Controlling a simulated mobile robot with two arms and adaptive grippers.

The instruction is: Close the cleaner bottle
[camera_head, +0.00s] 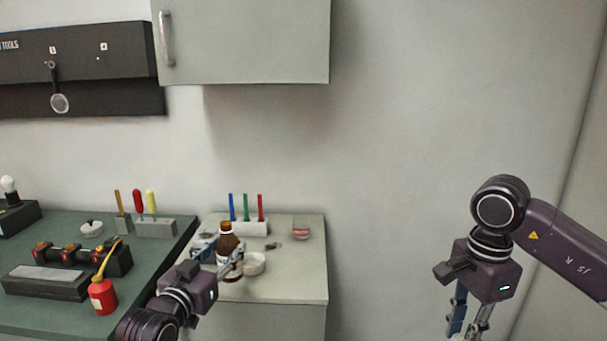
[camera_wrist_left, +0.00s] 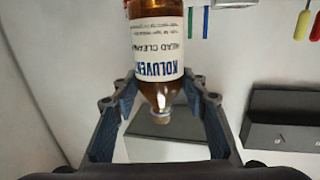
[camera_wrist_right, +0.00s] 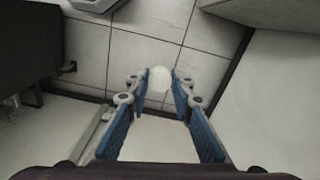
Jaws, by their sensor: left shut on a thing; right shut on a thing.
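The cleaner bottle (camera_head: 228,243) is brown glass with a white label and stands roughly upright at the light bench. In the left wrist view the bottle (camera_wrist_left: 158,40) appears neck down, with its label upside down and its narrow neck towards the camera. My left gripper (camera_head: 230,266) is shut on the bottle, one finger on each side of its body. My right gripper (camera_head: 466,322) is off to the right, away from the bench. In the right wrist view it is shut on a small round white cap (camera_wrist_right: 159,79) between its fingertips. Whether the bottle's base touches the bench is unclear.
A white round dish (camera_head: 254,264) sits right beside the bottle on the light bench (camera_head: 300,285). Behind are a holder with coloured pens (camera_head: 250,228) and a small red-and-white container (camera_head: 301,230). A red oil can (camera_head: 103,296) stands on the green bench. A cabinet (camera_head: 245,40) hangs above.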

